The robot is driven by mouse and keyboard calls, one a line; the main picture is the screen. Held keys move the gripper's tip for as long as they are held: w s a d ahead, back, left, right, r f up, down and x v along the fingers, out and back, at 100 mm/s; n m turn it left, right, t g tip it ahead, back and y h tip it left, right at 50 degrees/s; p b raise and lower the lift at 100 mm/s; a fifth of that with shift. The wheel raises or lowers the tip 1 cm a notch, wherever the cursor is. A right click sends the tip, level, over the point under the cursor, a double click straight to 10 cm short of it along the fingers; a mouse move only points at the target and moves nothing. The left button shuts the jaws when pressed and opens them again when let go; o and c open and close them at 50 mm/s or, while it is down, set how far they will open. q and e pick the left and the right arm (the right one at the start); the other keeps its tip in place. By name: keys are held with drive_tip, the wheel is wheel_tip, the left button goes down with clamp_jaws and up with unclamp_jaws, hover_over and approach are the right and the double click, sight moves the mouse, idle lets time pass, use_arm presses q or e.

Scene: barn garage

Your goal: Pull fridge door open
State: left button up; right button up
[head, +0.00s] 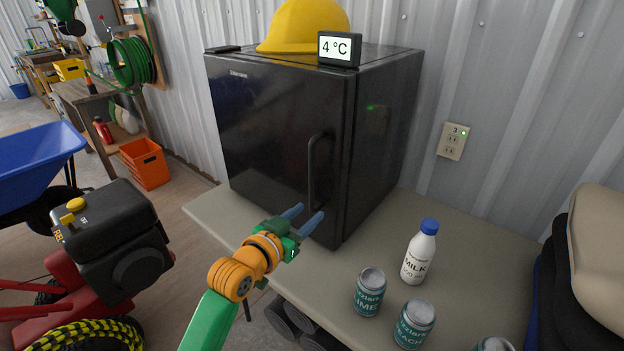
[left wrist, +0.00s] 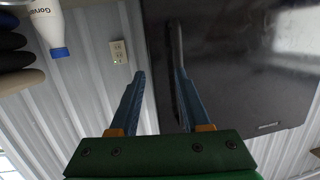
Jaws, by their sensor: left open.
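The black mini fridge (head: 270,120) stands on the table with its door (head: 265,150) shut. Its black vertical handle (head: 311,172) is on the door's right side in the head view. My left gripper (head: 310,213) is open and empty, with its blue fingers pointing toward the lower end of the handle. In the left wrist view, which is turned upside down, the fridge door (left wrist: 250,65) fills the right side. There the right-hand finger overlaps the handle (left wrist: 179,75), and the other finger lies over the wall; contact cannot be told. My right gripper does not show.
A milk bottle (head: 420,253) and several cans, one nearest the fridge (head: 369,291), stand on the table (head: 460,215) to the right. A yellow hard hat (head: 303,27) and a 4 °C display (head: 339,48) sit on the fridge. A red-and-black machine (head: 112,235) stands left.

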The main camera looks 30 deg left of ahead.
sight(310, 174)
use_arm(q)
drive_tip(key=w+a+r, duration=0.1)
drive_tip(key=w, duration=0.1)
drive_tip(key=w+a+r+t, duration=0.1)
drive_tip(key=w+r, duration=0.1)
drive_tip(key=w, duration=0.1)
drive_tip(key=w+a+r+n+t+y+p, duration=0.1)
drive_tip(key=w+r, duration=0.1)
drive_tip(key=w, duration=0.1)
drive_tip(key=shift+a+r, duration=0.15)
drive_tip(key=shift+a, duration=0.2)
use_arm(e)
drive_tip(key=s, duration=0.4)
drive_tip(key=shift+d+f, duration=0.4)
use_arm(q)
clamp_jaws()
